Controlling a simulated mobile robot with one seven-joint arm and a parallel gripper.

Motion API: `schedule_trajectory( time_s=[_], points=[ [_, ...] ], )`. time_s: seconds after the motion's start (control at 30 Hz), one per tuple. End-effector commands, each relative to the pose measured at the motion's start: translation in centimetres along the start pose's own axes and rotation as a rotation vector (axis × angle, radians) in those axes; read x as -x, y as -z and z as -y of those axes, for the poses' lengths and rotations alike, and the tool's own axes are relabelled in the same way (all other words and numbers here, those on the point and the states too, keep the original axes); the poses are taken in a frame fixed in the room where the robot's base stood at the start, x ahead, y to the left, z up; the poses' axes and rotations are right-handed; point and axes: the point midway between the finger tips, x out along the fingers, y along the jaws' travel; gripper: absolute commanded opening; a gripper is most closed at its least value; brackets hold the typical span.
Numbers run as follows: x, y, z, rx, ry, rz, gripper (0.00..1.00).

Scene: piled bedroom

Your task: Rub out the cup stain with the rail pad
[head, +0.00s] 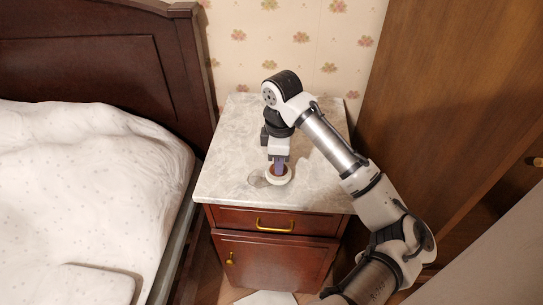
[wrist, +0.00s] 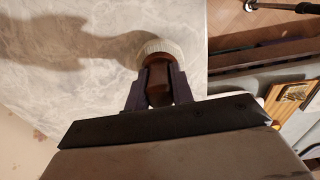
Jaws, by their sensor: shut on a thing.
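The rail pad (head: 279,181) is a round white pad with a brown handle. It sits at or just above the grey marble top of the nightstand (head: 235,130), near the front edge; I cannot tell if it touches. My gripper (head: 279,163) points down from above and is shut on the handle. In the wrist view, the fingers of my gripper (wrist: 158,95) clasp the brown handle, and the white pad (wrist: 165,46) shows beyond them. The cup stain (head: 256,181) appears as a faint darker ring on the marble just left of the pad, partly hidden by it.
A bed with white bedding (head: 90,190) and a dark headboard (head: 80,55) stands left. A tall wooden wardrobe (head: 440,90) stands right. The nightstand's drawer (head: 240,220) is shut. The rest of the marble top is bare.

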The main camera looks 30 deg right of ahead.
Motion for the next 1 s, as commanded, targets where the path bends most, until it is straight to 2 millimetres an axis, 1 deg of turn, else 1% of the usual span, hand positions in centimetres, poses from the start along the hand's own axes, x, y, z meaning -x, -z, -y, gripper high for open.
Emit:
schedule_trajectory(
  time_s=[0.13, 0.3, 1.0],
  points=[
    [-0.1, 0.0, 0.0, -0.001, 0.0, -0.001, 0.05],
    [-1.2, 0.0, 0.0, -0.001, 0.0, -0.001, 0.05],
    [-1.6, 0.0, 0.0, -0.001, 0.0, 0.0, 0.05]
  ],
)
